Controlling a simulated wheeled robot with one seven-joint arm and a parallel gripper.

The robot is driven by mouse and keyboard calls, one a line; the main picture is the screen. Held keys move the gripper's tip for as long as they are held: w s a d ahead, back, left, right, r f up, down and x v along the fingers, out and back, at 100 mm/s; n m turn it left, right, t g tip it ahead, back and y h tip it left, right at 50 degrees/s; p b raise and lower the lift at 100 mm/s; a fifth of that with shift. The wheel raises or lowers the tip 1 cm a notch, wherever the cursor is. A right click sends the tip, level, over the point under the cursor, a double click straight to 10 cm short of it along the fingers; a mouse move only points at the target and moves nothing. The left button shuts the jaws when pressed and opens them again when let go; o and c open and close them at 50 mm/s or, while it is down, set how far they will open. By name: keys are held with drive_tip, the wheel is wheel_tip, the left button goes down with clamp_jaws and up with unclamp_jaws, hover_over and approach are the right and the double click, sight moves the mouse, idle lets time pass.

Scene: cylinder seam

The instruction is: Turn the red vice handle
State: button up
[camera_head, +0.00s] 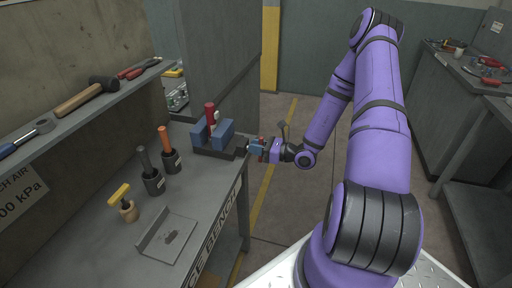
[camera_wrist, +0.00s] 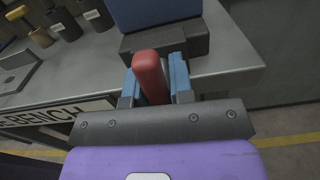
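The blue vice (camera_head: 213,137) is fixed at the far right corner of the workbench, with a red-topped tool (camera_head: 210,114) upright at its jaws. In the wrist view the vice's blue body (camera_wrist: 155,12) and dark base (camera_wrist: 165,40) fill the top. The red vice handle (camera_wrist: 150,75) stands slightly tilted between my two blue fingers. My gripper (camera_head: 256,146) is at the vice's front end, just past the bench edge; in the wrist view my gripper (camera_wrist: 155,85) has a finger close against each side of the handle. The handle's lower end is hidden by my gripper.
A grey angled plate (camera_head: 168,237) lies nearer. A shelf with a hammer (camera_head: 88,94) overhangs the left. The floor right of the bench is clear.

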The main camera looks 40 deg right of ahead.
clamp_jaws()
drive_tip(key=shift+m, duration=0.8)
drive_tip(key=shift+d, duration=0.1)
drive_tip(key=o, duration=0.6)
unclamp_jaws()
drive_tip(key=shift+o, duration=0.2)
drive_tip(key=v, duration=1)
drive_tip(key=shift+s+d, duration=0.25)
drive_tip(key=shift+s, duration=0.05)
